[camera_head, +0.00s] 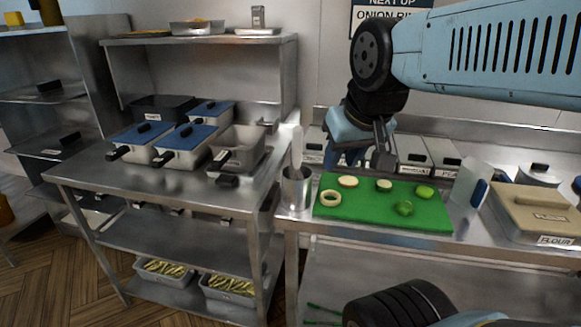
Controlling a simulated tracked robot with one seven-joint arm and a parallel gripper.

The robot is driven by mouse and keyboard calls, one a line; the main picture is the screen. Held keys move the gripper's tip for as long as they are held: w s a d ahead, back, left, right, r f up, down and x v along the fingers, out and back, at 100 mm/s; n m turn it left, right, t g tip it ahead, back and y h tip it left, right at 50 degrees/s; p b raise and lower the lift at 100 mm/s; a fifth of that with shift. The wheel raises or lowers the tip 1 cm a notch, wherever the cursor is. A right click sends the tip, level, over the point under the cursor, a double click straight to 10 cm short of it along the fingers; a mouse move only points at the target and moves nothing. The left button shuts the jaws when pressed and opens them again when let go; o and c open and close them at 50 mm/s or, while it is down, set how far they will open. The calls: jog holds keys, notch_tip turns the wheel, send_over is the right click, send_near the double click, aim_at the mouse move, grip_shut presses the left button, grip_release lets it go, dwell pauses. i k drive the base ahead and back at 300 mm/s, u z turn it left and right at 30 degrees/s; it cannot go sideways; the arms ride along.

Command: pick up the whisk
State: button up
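I cannot make out a wire whisk head anywhere. A pale upright handle (297,147) stands in a metal cup (297,189) at the left end of the right counter. Its lower end is hidden inside the cup, so I cannot tell whether it is the whisk. My gripper (362,160) hangs from the blue arm above the back of the green board, to the right of the cup and apart from it. Its fingers look spread, with nothing visible between them.
The green cutting board (340,211) holds onion rings and green pieces. Labelled bins (411,150) line the wall behind it. A flour box (540,208) and a clear jug (468,183) stand right. Blue-lidded fryer pans (184,145) crowd the left table (80,172).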

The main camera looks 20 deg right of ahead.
aim_at(297, 130)
jog(key=z, duration=0.85)
jog(key=k, duration=1.95)
jog(key=u, duration=0.5)
jog(key=i, duration=1)
jog(key=z, duration=0.05)
